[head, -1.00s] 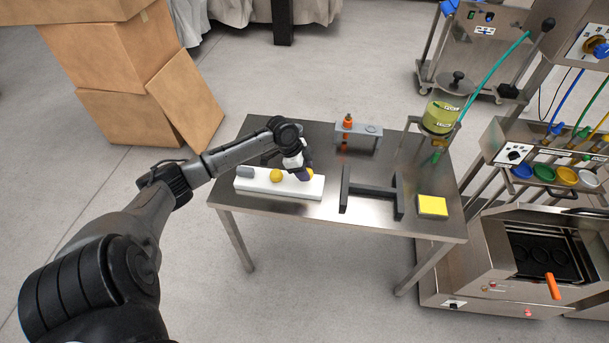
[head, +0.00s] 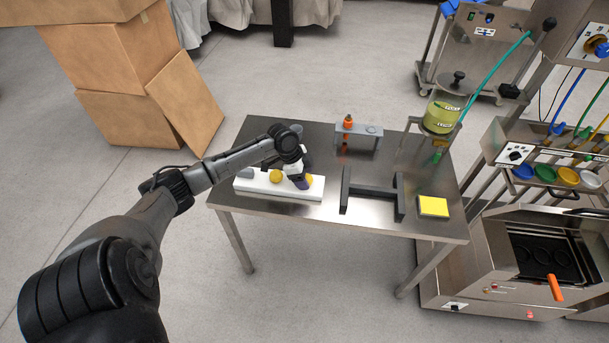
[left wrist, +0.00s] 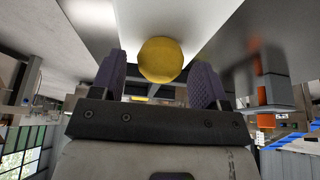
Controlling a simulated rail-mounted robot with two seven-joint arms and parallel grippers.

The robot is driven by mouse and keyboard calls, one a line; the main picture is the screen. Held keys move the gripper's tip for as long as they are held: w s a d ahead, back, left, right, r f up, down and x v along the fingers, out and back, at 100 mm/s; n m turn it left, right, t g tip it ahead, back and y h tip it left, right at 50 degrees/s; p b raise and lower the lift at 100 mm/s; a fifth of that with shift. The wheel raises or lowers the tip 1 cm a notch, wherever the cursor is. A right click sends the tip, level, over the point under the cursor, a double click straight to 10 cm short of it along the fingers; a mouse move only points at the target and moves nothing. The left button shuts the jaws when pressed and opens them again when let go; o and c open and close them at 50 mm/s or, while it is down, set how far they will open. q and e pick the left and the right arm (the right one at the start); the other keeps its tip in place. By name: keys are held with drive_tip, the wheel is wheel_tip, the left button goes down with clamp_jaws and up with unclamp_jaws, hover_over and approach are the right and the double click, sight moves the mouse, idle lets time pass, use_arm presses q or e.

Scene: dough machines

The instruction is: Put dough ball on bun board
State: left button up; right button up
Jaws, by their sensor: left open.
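A long white board (head: 262,187) lies along the left front of the steel table. One yellow dough ball (head: 276,176) sits near its middle and another yellow ball (head: 309,180) near its right end, partly hidden by my gripper. A grey piece (head: 244,172) is at its left end. My left gripper (head: 303,185) is over the right part of the board. In the left wrist view, its dark fingers (left wrist: 159,70) are open and apart, with a yellow ball (left wrist: 161,58) showing between them. I cannot tell whether they touch it. My right gripper is not in view.
A black frame (head: 373,191) and a yellow pad (head: 433,206) are right of the board. A small stand with an orange-handled tool (head: 347,123) and a dispenser (head: 440,115) stand behind. Machines crowd the right; cardboard boxes (head: 120,75) are at the left.

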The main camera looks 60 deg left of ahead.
use_arm(q)
drive_tip(key=shift+r, duration=0.1)
drive_tip(key=p+v, duration=0.4)
drive_tip(key=v, duration=0.8)
drive_tip(key=shift+g, duration=0.6)
drive_tip(key=s+d+f, duration=0.1)
drive_tip(key=d+f, duration=0.1)
drive_tip(key=f, duration=0.1)
drive_tip(key=s+d+f, duration=0.1)
drive_tip(key=d+f, duration=0.1)
drive_tip(key=d, duration=0.1)
drive_tip(key=s+d+f, duration=0.2)
drive_tip(key=f, duration=0.1)
drive_tip(key=shift+s+d+f, duration=0.1)
drive_tip(key=shift+d+f, duration=0.25)
drive_tip(key=shift+d, duration=0.05)
drive_tip(key=s+d+f+n+y, duration=0.1)
drive_tip(key=s+d+f, duration=0.4)
drive_tip(key=d, duration=0.5)
drive_tip(key=s+d+f+n, duration=0.1)
drive_tip(key=s+d+f, duration=0.1)
drive_tip(key=s+d, duration=0.65)
drive_tip(key=s+d+r+n+t+y, duration=0.1)
drive_tip(key=s+d+r+n, duration=0.2)
drive_tip(key=d, duration=0.5)
drive_tip(key=shift+d+r+n+y, duration=0.3)
drive_tip(key=shift+d+r+n, duration=0.1)
drive_tip(key=shift+r, duration=0.5)
